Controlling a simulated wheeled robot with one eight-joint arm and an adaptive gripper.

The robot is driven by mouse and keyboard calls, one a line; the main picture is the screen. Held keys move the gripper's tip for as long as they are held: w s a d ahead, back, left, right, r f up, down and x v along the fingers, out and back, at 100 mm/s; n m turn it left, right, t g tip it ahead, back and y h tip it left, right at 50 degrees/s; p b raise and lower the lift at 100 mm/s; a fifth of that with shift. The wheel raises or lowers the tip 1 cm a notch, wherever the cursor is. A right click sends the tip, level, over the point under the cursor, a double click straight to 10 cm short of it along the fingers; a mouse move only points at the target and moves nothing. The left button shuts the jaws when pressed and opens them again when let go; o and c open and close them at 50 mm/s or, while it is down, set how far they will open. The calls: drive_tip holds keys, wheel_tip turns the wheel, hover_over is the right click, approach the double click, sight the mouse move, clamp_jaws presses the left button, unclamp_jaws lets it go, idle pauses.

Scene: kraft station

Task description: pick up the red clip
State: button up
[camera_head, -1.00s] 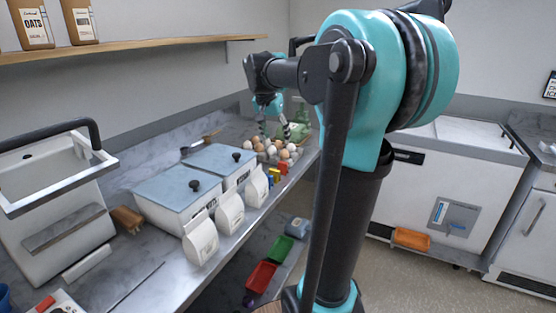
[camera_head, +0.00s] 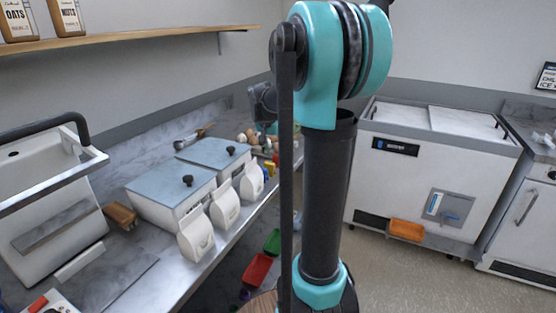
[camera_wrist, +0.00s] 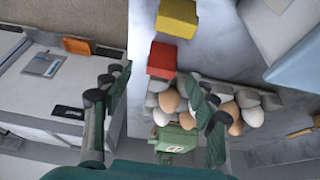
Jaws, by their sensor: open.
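The red clip (camera_wrist: 162,59) is a small red block on the grey counter in the wrist view, just beside a yellow block (camera_wrist: 177,18). My gripper (camera_wrist: 160,88) is open and empty; its two dark fingers are apart at left and right, and the red clip shows in the gap beyond them. I cannot tell how far the tips are from it. In the head view my gripper is mostly hidden behind my arm. A small red spot (camera_head: 276,158) near the eggs may be the red clip.
Eggs (camera_wrist: 168,100) sit close by the red clip, with a green labelled object (camera_wrist: 175,142) beside them. A blue-lidded white bin (camera_head: 172,188) and several white scoops or cartons (camera_head: 225,205) line the counter. The counter edge drops to floor at its right.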

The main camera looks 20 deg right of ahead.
sight(278, 155)
drive_tip(key=x, duration=0.5)
drive_tip(key=shift+w+r, duration=0.1)
drive_tip(key=shift+w, duration=0.15)
drive_tip(key=shift+c, duration=0.4)
drive_tip(key=c, duration=0.9)
